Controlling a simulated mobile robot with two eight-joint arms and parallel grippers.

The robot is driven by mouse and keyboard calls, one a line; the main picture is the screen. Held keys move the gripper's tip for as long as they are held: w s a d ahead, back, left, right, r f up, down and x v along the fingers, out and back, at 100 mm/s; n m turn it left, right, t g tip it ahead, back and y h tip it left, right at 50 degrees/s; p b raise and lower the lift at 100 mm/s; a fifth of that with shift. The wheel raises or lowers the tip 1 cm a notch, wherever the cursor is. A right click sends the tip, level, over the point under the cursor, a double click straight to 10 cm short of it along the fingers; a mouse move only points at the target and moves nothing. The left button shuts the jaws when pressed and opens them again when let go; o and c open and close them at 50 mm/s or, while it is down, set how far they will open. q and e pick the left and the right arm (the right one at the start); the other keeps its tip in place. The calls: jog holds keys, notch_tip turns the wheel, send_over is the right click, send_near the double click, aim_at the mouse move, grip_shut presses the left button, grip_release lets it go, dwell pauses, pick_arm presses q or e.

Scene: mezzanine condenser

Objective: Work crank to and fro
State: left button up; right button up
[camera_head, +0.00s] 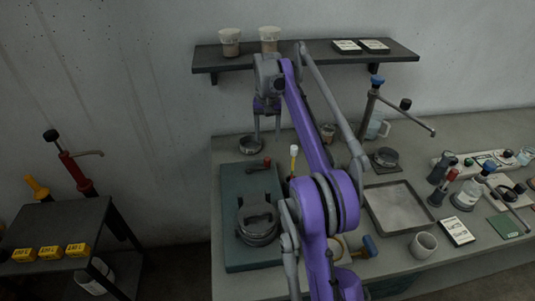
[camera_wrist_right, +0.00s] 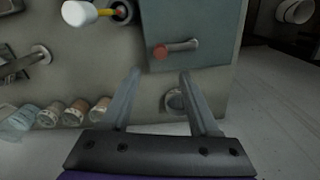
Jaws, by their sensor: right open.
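A small crank with a red knob (camera_head: 266,163) lies at the back edge of a dark green base plate (camera_head: 240,186) in the head view. In the right wrist view the crank's red knob (camera_wrist_right: 160,52) and grey arm (camera_wrist_right: 183,45) show just beyond the fingertips. My right gripper (camera_head: 266,132) is open and empty, hanging behind the crank and apart from it. Its two fingers (camera_wrist_right: 160,76) also frame bare bench in the right wrist view. A round clamp-like part (camera_head: 258,221) sits on the plate, partly beside my purple arm. My left gripper is not in view.
A small round dish (camera_head: 250,145) stands close by the right gripper. A white-topped yellow lever (camera_head: 293,158) is right of the crank. A wall shelf (camera_head: 325,58) with cups hangs above. A shallow tray (camera_head: 398,207) and several tools fill the bench's right side.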

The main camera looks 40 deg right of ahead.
aim_at(267, 158)
jog(key=f, duration=0.5)
jog(key=f+b, duration=0.1)
jog(key=f, duration=0.3)
jog(key=shift+s+a+f, duration=0.1)
jog(key=shift+a+f, duration=0.1)
jog(key=shift+f, duration=0.2)
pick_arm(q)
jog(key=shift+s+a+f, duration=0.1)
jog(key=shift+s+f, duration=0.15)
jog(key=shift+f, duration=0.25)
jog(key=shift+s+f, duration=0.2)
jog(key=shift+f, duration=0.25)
pick_arm(e)
grip_shut()
